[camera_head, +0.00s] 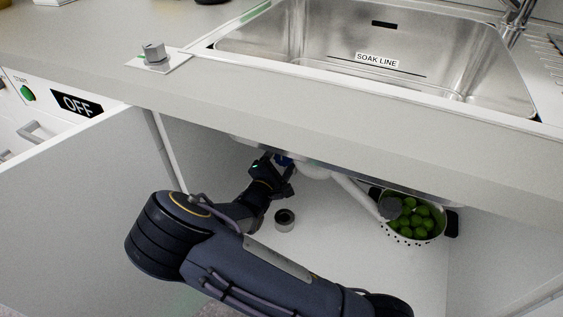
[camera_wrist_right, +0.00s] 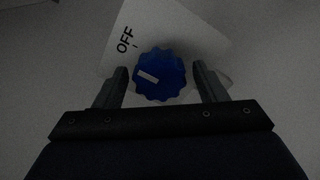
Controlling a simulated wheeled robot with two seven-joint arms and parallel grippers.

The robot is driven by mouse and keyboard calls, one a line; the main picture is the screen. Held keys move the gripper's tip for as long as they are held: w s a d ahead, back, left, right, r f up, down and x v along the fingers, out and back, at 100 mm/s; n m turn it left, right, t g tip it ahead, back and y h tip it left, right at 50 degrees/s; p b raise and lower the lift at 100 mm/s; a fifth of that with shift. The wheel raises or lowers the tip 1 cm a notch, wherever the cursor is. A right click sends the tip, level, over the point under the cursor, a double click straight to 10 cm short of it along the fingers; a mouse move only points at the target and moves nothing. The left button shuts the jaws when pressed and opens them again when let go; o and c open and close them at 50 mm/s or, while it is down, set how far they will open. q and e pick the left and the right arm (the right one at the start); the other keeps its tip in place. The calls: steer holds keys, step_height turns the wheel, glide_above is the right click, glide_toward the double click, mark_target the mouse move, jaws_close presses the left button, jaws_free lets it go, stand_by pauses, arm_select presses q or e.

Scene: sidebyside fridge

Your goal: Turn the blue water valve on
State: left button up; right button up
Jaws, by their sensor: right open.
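The blue water valve (camera_wrist_right: 160,76) is a scalloped knob with a white mark on its face, seen in the right wrist view. It sits on a white plate (camera_wrist_right: 185,28) printed with "OFF" at the upper left. The white mark lies roughly level, tilted slightly. My right gripper (camera_wrist_right: 162,80) is open, with one finger on each side of the knob; I cannot tell whether they touch it. In the head view my right gripper (camera_head: 280,170) reaches into the cabinet under the sink, and only a sliver of blue (camera_head: 284,160) shows there. My left gripper is not in view.
The counter edge (camera_head: 330,118) and sink (camera_head: 375,50) lie above my arm. A white pipe (camera_head: 355,195) runs beside the gripper. A colander of green vegetables (camera_head: 412,238) stands right, and a grey roll (camera_head: 284,219) lies on the cabinet floor. The open door (camera_head: 90,200) is left.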

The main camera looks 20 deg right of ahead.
steer(key=shift+d, duration=0.1)
steer(key=c, duration=1)
